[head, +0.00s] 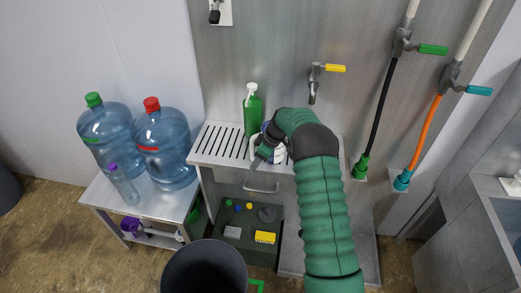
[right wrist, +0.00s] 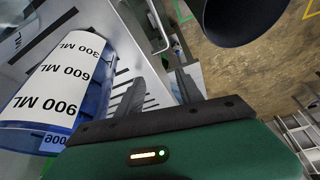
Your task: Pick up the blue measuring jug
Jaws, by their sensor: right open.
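The blue measuring jug (right wrist: 62,75) shows large at the left of the right wrist view, with a white label marked 300, 600 and 900 ML. In the head view the jug (head: 281,154) stands on the slotted metal shelf, mostly hidden behind my right gripper. My right gripper (head: 259,159) comes down over the shelf from the right, close beside the jug. In the right wrist view its fingers (right wrist: 160,82) are apart with nothing between them, and the jug lies left of them. Whether a finger touches the jug I cannot tell. My left gripper is not in view.
A green pump bottle (head: 252,112) stands on the slotted shelf (head: 214,140) behind the jug. A yellow-handled tap (head: 314,80) is on the wall above. Two large water bottles (head: 166,150) stand on a side table at left. A dark bin (head: 204,268) is in front.

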